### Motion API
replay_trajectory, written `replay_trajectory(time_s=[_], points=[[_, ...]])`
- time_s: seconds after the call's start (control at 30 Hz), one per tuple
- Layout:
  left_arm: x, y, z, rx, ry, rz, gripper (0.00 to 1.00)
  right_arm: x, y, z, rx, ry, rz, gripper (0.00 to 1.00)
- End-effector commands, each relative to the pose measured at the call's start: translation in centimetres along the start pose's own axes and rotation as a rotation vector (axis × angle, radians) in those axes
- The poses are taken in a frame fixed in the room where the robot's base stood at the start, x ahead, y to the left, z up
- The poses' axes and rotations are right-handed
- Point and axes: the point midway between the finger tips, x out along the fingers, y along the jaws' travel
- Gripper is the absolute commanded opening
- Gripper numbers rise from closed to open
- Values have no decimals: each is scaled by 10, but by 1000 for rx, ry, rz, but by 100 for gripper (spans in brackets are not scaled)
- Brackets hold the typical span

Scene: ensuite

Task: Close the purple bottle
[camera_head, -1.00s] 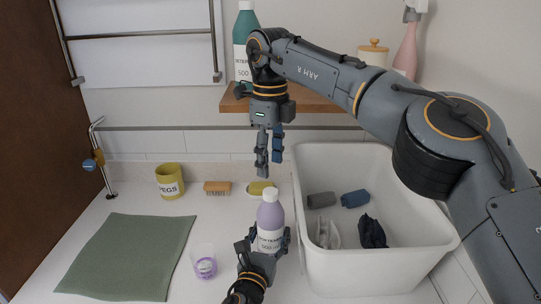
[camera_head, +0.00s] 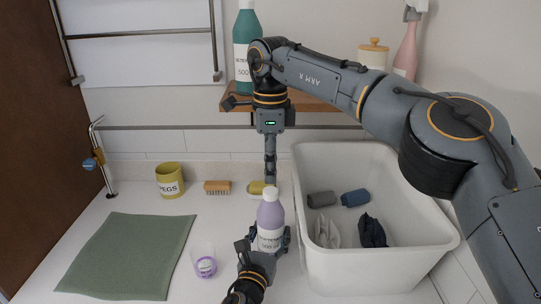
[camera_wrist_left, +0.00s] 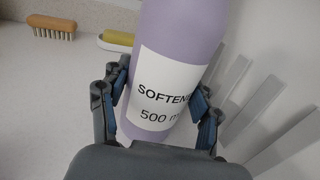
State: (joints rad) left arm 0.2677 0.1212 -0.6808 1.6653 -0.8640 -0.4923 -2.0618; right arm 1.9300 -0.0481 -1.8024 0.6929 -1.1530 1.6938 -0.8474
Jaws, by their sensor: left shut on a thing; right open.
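The purple bottle (camera_head: 270,214) has a white softener label and is upright. My left gripper (camera_head: 265,243) is shut around its lower body; the left wrist view shows one finger on each side of the bottle (camera_wrist_left: 190,50). The bottle's top is small in the head view and cropped in the wrist view, so I cannot tell whether a cap is on it. My right gripper (camera_head: 270,180) is open, points down and appears just above the bottle's top in the picture. Its fingers are seen edge-on, and nothing shows between them.
A white basin (camera_head: 340,275) with several cloths is right of the bottle. A clear cup (camera_head: 203,258) with something purple stands left, beside a green mat (camera_head: 125,255). A yellow pegs pot (camera_head: 170,180), a brush (camera_head: 217,187) and a yellow sponge (camera_head: 257,188) are behind. A wooden shelf (camera_head: 310,103) hangs above.

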Motion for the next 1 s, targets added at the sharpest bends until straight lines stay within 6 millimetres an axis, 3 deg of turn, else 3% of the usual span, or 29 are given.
replay_trajectory(time_s=[0.33,0.77,1.0], points=[[0,0,0,0,1,0,0,50,0,0,1,0,2,50],[0,0,0,1,1,1,0,60,0,0,2,0,0,50],[0,0,0,1,0,0,0,60,0,0,2,0,0,3]])
